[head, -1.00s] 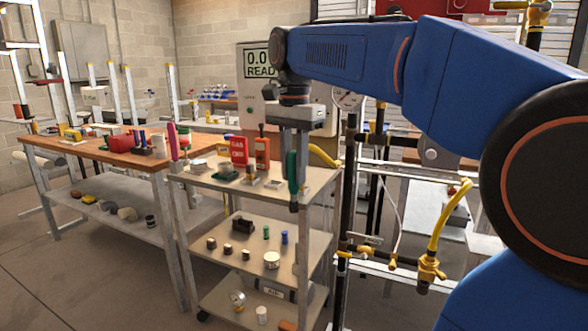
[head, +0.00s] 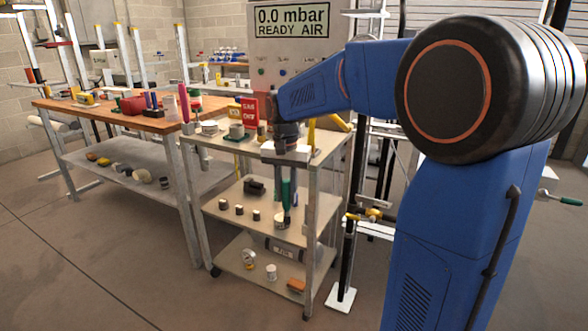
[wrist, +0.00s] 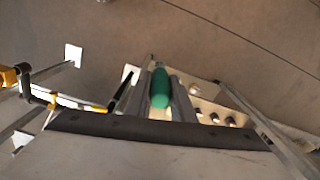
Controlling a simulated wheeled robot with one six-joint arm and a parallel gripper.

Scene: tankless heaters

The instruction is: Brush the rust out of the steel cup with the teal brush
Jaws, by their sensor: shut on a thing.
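My gripper (head: 287,203) hangs jaws-down in front of the cart, shut on the teal brush. The brush's teal handle (head: 285,192) stands roughly upright between the fingers; its bristles are not clear. In the wrist view, the handle (wrist: 160,88) shows end-on between the fingers. I cannot tell for sure which container is the steel cup. A small pale round cup or tin (head: 281,219) is on the cart's middle shelf, close behind the fingers in the head view. A grey cylindrical cup (head: 236,131) stands on the cart's top. No rust is visible at this size.
The cart (head: 226,157) has three levels with small items; its front post (head: 313,230) is close to my gripper. A wooden workbench (head: 120,118) stands left. Black pipework with yellow fittings (head: 375,214) is to the right. The floor in front is clear.

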